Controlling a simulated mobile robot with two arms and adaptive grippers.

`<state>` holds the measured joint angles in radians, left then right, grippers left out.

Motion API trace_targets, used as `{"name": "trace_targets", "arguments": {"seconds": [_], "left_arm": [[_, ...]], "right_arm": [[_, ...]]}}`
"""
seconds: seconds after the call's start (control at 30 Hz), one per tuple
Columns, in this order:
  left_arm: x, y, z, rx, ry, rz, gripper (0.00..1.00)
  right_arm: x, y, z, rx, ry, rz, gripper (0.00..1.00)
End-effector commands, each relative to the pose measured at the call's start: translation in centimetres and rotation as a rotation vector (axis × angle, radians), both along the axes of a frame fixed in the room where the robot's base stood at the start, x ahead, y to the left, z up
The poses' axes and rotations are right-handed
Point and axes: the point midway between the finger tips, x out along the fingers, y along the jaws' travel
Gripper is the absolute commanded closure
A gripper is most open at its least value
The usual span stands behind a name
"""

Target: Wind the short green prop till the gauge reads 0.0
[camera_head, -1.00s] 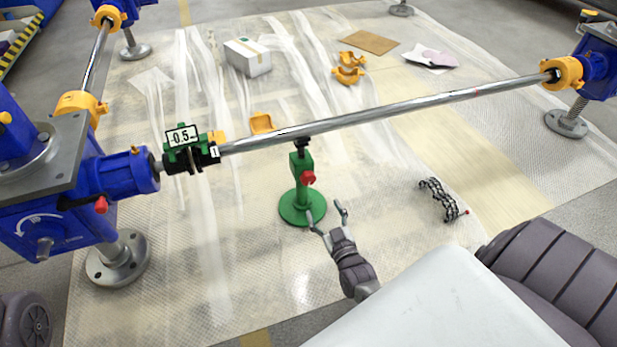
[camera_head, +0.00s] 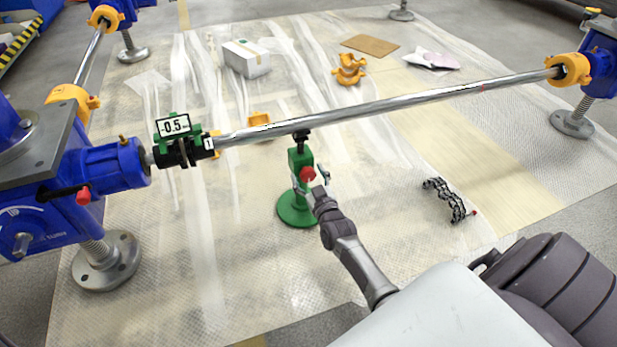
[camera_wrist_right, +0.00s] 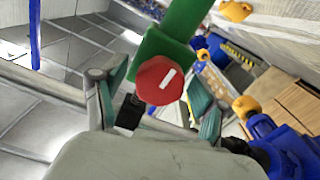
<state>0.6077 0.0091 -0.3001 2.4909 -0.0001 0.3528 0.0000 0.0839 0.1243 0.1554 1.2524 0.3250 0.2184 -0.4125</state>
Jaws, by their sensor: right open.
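The short green prop (camera_head: 297,207) stands upright on its round base under the long steel shaft (camera_head: 390,102), its dark top at the shaft. Its red knob (camera_head: 307,174) faces my right gripper (camera_head: 312,187). In the right wrist view the red knob (camera_wrist_right: 160,80), with a white line on it, sits between the two open fingers (camera_wrist_right: 155,105); I cannot tell whether either touches it. The gauge (camera_head: 174,126), clamped on the shaft's left end, reads -0.5. My left gripper is not in view.
Blue machine housings with jack feet stand at left (camera_head: 105,170) and right (camera_head: 597,70). A black chain-like piece (camera_head: 446,200) lies right of the prop. Yellow clamps (camera_head: 349,69), a white box (camera_head: 246,58) and cardboard (camera_head: 370,45) lie behind the shaft.

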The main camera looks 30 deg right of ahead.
Motion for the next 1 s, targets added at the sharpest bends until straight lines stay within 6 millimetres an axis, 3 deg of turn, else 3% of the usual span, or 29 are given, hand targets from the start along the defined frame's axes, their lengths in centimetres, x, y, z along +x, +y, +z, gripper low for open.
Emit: {"name": "trace_targets", "arguments": {"seconds": [0.07,0.43,0.6,0.93,0.97,1.0], "left_arm": [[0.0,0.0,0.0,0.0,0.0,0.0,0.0],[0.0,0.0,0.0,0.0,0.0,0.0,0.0],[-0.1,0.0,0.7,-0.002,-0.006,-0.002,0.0],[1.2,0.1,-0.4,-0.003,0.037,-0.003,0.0],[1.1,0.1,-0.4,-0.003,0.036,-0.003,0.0],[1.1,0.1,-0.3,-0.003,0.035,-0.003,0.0]], "right_arm": [[0.0,0.0,0.0,0.0,0.0,0.0,0.28],[0.0,0.0,0.0,0.0,-0.001,0.0,0.88],[0.0,0.0,0.2,0.062,-0.015,0.0,0.88],[0.0,0.1,0.0,0.104,-0.026,0.001,0.88],[0.0,0.1,0.0,0.104,-0.026,0.001,0.52],[0.0,0.1,0.0,0.104,-0.026,0.001,0.45]]}}
